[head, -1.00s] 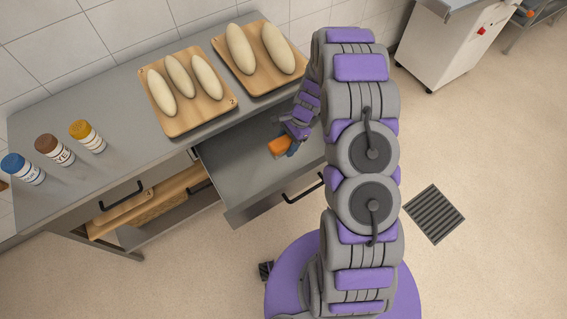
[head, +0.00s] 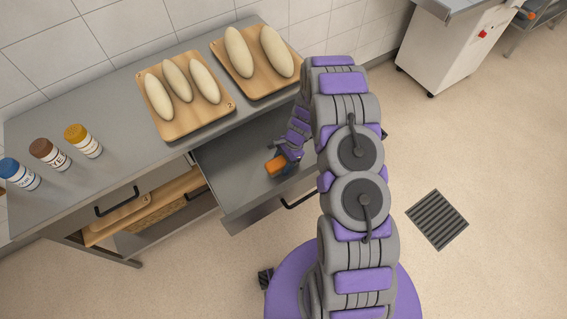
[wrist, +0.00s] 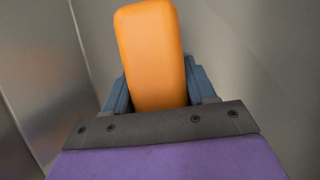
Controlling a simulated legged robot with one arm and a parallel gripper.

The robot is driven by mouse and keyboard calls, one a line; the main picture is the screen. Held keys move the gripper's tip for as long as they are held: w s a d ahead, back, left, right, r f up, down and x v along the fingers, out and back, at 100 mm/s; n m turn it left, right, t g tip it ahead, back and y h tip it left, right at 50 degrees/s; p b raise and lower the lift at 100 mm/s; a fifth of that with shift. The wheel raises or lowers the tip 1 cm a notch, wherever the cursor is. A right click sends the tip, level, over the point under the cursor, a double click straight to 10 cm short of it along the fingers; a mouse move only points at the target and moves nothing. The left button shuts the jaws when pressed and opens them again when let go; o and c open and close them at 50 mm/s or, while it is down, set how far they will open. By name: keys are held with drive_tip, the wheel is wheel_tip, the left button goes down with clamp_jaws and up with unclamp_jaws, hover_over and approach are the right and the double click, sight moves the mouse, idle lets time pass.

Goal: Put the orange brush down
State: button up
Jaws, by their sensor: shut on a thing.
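The orange brush (head: 275,166) is in my gripper (head: 289,164), over the inside of an open drawer (head: 232,180) below the worktop. In the wrist view the brush (wrist: 152,55) stands out between the two blue fingers, and the gripper (wrist: 160,92) is shut on it. Grey drawer walls show on both sides there. I cannot tell whether the brush touches the drawer floor. Its lower part is hidden by the fingers.
On the steel worktop (head: 110,110) stand a two-loaf board (head: 242,78), a three-loaf board (head: 182,128) and blue-, brown- and yellow-capped jars (head: 83,141). The drawer looks otherwise empty. A shelf (head: 150,205) with boards lies left of it. Open floor and a drain grate (head: 437,220) lie right.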

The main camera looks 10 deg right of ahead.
drive_tip(key=shift+a, duration=0.6)
drive_tip(key=o, duration=0.8)
drive_tip(key=shift+a, duration=0.5)
drive_tip(key=o, duration=0.3)
drive_tip(key=shift+d, duration=0.45)
drive_tip(key=shift+d+f, duration=0.1)
drive_tip(key=shift+d, duration=0.45)
drive_tip(key=shift+s+a, duration=0.15)
drive_tip(key=shift+a, duration=0.2)
